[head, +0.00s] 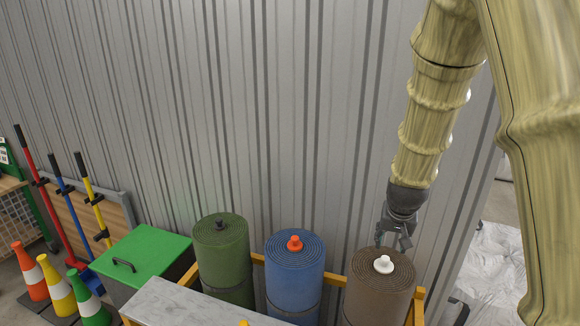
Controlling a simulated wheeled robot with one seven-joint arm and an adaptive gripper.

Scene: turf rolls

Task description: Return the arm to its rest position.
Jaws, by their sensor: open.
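My arm comes down from the top right of the head view. My gripper (392,242) is open and empty at the lower right. It points down, just above and behind the brown turf roll (376,296) with a white knob (384,264) on top. I cannot tell whether a fingertip touches the roll. A blue roll (294,275) with an orange knob (295,243) stands to its left. A green roll (222,257) with a dark knob (221,225) stands further left. All three rolls are upright, and their lower ends are partly hidden.
A yellow frame (336,280) surrounds the rolls, with a grey slab (190,304) in front. A green-lidded box (140,254), cones (60,294) and long-handled tools stand left. A corrugated metal wall (270,110) rises close behind. Crumpled pale sheeting (495,270) lies at right.

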